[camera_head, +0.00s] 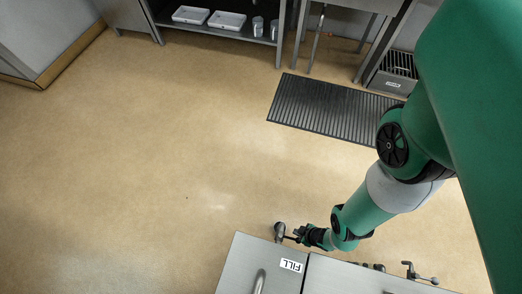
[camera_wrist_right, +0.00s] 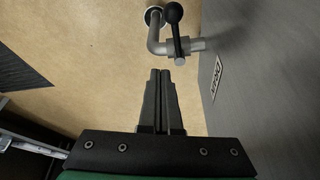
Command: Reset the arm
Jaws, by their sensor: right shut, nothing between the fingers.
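Just beyond the fingertips is a bent grey metal pipe (camera_wrist_right: 157,40) with a black ball-ended lever (camera_wrist_right: 174,14). The fingertips look close to the lever's lower end; I cannot tell if they touch. The pipe's round end (camera_head: 280,228) shows beside the gripper in the head view. My left gripper is in neither view.
A black ribbed mat (camera_head: 325,105) lies on the tan floor. A steel shelf with white trays (camera_head: 227,20) stands at the back. The middle floor is clear.

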